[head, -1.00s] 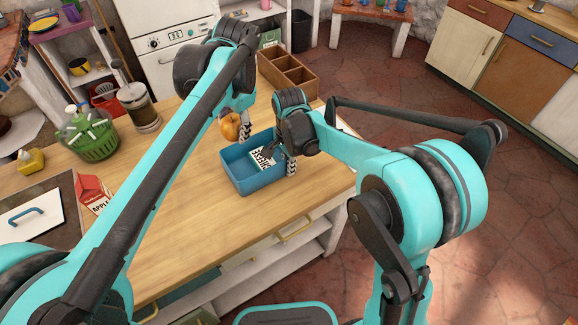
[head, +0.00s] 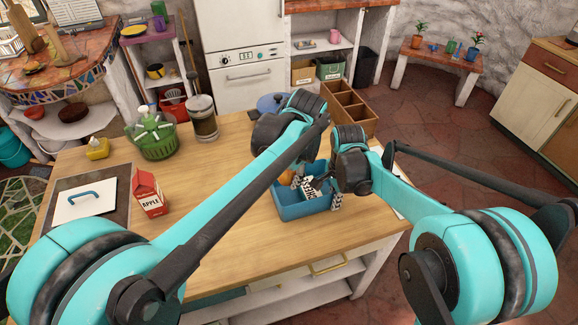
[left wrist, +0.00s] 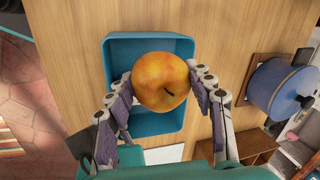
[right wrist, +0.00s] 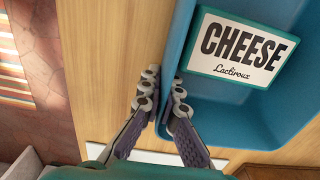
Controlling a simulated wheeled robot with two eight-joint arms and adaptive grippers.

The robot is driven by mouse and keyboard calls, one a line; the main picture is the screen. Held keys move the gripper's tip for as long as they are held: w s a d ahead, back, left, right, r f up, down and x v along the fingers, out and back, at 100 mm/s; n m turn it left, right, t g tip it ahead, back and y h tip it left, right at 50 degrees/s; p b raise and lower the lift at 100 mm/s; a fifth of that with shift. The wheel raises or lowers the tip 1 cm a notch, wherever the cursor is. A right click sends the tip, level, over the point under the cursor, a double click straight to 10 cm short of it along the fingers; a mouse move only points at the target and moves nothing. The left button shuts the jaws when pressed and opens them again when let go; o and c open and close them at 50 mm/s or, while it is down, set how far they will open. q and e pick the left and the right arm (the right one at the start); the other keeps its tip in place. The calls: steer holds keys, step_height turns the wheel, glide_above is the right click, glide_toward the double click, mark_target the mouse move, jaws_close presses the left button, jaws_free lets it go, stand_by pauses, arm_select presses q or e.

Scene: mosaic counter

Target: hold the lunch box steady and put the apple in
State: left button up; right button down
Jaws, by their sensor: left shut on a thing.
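The blue lunch box (head: 290,211) stands on the wooden counter near its front right part. It also shows in the left wrist view (left wrist: 150,46). A cheese packet (right wrist: 243,45) lies inside it. My left gripper (left wrist: 160,88) is shut on the orange-yellow apple (left wrist: 160,80) and holds it above the box opening. In the head view, the apple (head: 286,178) is partly hidden by my left arm. My right gripper (right wrist: 165,92) is shut on the box's side wall, with one finger outside and one inside.
A wooden compartment box (head: 352,110) stands behind the lunch box. A blue-lidded pot (head: 271,103), a coffee press (head: 203,120), a green basket (head: 155,140) and a juice carton (head: 149,193) stand farther left. The counter between carton and lunch box is clear.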

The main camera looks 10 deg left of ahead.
arm_select(q)
steer(key=shift+f, duration=0.15)
steer(key=shift+f, duration=2.9)
steer(key=o, duration=1.3)
step_height(320, 180, up, 10)
steer(key=shift+r, duration=0.1)
arm_select(e)
steer(key=c, duration=1.6)
jaws_free()
steer(key=shift+c, duration=0.2)
